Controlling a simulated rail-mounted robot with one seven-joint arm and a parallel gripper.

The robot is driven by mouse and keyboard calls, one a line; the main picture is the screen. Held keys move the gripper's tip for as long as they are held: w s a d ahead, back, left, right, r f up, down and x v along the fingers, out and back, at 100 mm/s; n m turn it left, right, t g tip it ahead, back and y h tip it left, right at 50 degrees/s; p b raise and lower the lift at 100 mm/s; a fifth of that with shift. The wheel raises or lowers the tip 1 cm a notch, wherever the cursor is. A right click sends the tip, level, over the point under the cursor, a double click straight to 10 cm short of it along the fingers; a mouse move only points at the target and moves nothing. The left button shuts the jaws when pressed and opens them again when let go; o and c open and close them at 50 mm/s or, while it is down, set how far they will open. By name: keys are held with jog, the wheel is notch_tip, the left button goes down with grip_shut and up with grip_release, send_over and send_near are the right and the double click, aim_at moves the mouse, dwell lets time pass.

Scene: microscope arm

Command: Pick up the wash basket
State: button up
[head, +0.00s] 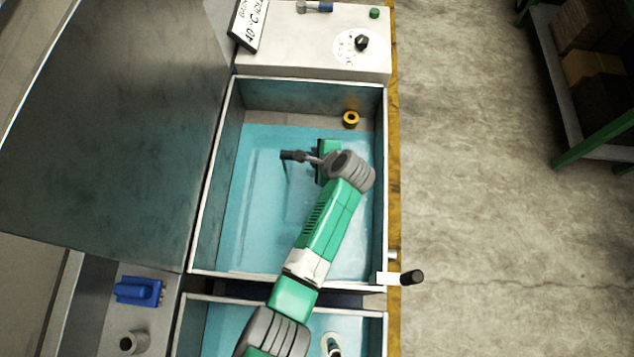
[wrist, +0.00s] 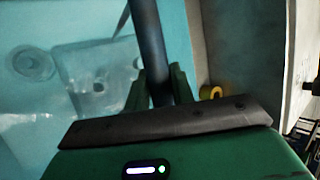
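In the head view the blue-dark handle end (head: 289,155) sticks out to the left of my gripper (head: 306,158). A thin rod hangs from it towards the blue liquid. The basket's body is not clear; only faint shapes show under the liquid.
The tank (head: 212,190) has raised metal walls. A yellow ring (head: 351,119) sits at its back right, also in the wrist view (wrist: 210,92). A control box (head: 310,50) stands behind. A second tank is in front. A black-knobbed lever (head: 411,277) juts out right.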

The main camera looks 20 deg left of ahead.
grip_shut()
jog(key=shift+r, duration=0.15)
notch_tip(320, 180, up, 18)
jog(key=p, duration=0.3)
jog(key=shift+p, duration=0.4)
